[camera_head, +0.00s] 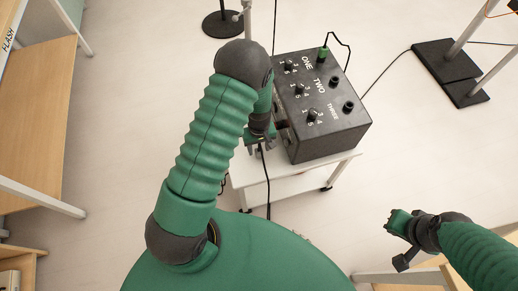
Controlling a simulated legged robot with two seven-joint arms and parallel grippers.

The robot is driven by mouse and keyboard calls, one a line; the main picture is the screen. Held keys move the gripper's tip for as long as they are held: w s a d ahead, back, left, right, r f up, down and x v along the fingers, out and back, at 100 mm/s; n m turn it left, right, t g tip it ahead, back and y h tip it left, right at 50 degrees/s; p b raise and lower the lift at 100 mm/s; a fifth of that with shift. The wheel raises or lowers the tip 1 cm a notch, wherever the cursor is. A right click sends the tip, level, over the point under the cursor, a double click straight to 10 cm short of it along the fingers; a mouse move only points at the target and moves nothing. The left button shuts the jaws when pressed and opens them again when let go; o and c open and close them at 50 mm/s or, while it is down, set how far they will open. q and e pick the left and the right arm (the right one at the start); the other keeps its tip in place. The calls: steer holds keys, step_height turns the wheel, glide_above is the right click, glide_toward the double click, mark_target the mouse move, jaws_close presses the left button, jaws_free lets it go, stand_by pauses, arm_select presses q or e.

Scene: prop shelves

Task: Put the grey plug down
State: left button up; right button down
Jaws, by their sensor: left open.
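My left gripper (262,140) is open beside the left side of a black control box (325,141), partly hidden by my own arm. A dark cable (266,180) hangs down just below this gripper, past the edge of the white cart. The grey plug cannot be made out clearly; the area between the fingers is small and dark. My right gripper (398,224) is at the lower right, away from the box, and its jaw state is unclear.
A green plug (323,53) with a black cable is in the box's top socket. The box stands on a white cart (252,170). Black stand bases are at the top (222,25) and upper right (450,70). Wooden shelving (35,110) is at left. Floor between is clear.

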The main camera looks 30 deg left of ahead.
arm_select(q)
step_height(320, 180, up, 11)
steer(key=p, duration=0.2)
step_height(320, 180, up, 5)
steer(key=m+t, duration=0.1)
steer(key=m, duration=0.3)
glide_above(260, 150)
steer(key=s+d, duration=0.2)
steer(key=d, duration=0.1)
steer(key=s+d+r+m+t, duration=0.1)
steer(key=s+d+r+m, duration=0.2)
steer(key=s+r+m, duration=0.3)
steer(key=shift+s+d+r+t, duration=0.3)
steer(key=shift+s+d+r, duration=0.1)
steer(key=shift+s, duration=0.25)
steer(key=shift+d, duration=0.15)
